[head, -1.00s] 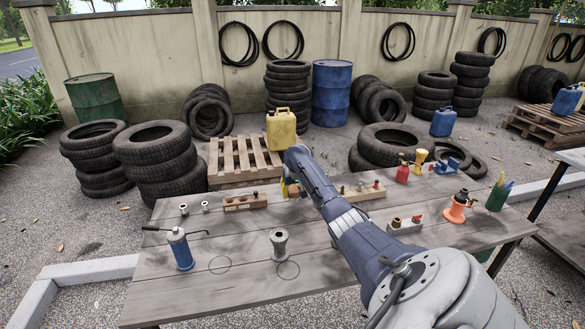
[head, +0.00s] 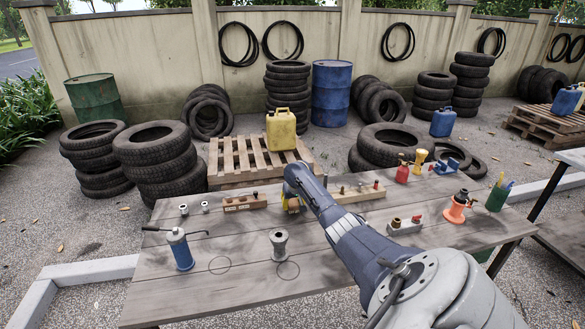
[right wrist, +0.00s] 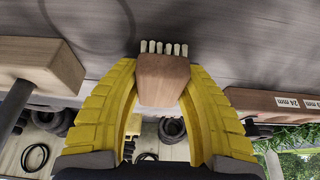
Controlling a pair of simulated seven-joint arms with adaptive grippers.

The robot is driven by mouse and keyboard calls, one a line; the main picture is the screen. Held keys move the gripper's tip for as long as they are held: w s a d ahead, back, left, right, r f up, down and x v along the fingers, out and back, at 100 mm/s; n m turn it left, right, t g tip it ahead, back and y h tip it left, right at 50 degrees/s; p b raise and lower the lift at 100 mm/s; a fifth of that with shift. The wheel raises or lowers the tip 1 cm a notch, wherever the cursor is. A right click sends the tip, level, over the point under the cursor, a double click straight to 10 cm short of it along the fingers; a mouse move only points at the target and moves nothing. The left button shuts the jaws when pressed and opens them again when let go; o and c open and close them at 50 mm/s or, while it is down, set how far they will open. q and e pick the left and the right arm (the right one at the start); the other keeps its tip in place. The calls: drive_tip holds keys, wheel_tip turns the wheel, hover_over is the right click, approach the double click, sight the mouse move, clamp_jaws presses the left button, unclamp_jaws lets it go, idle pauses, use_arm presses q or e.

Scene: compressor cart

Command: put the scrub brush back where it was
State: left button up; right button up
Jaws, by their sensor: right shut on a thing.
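The scrub brush, a small wooden block with a row of pale bristles, shows in the right wrist view (right wrist: 163,79). My right gripper (head: 291,206) has yellow ribbed fingers and is shut on the block, one finger on each side. The bristles face the grey wooden table (head: 200,290); whether they touch it I cannot tell. In the head view my arm and fingers hide most of the brush. My gripper is over the table's far part, between two wooden blocks. My left gripper is not in view.
A labelled wooden block (head: 245,202) stands left of my gripper, and a wooden block with fittings (head: 358,192) stands right. A grey spool-like part (head: 279,245) and a blue pump can (head: 180,250) stand nearer. Two ring marks are on the bare front table.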

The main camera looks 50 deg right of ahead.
drive_tip(key=shift+f, duration=0.1)
drive_tip(key=o, duration=1.2)
drive_tip(key=v, duration=1.2)
drive_tip(key=shift+w, duration=0.1)
